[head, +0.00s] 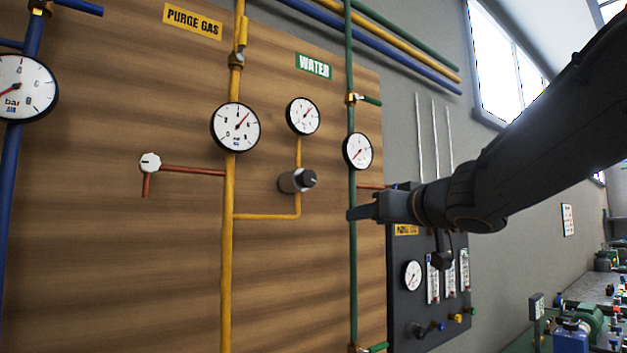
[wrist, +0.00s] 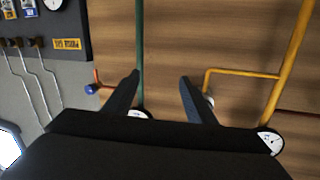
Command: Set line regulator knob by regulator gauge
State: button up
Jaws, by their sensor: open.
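In the wrist view my gripper (wrist: 157,84) is open and empty, and the knob (wrist: 209,101) is mostly hidden behind the right finger.
The green pipe (head: 352,270) runs upright close to my gripper. A larger gauge (head: 235,127) sits on the yellow main pipe (head: 227,250), and another gauge (head: 357,151) on the green pipe. A dark purge gas panel (head: 405,300) stands at the right.

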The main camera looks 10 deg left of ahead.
aim_at(310, 178)
jog(key=s+a+r+n+g+y, duration=0.2)
jog(key=s+a+r+n+y, duration=0.15)
jog(key=s+a+r, duration=0.35)
jog(key=x, duration=0.2)
jog(key=r+x, duration=0.1)
jog(key=x, duration=0.2)
jog(key=w+d+p+x, duration=0.1)
jog(key=x, duration=0.2)
jog(key=shift+r, duration=0.2)
jog(key=c, duration=1)
jog(key=shift+n+p, duration=0.65)
jog(key=shift+n, duration=0.5)
jog(key=shift+c, duration=0.2)
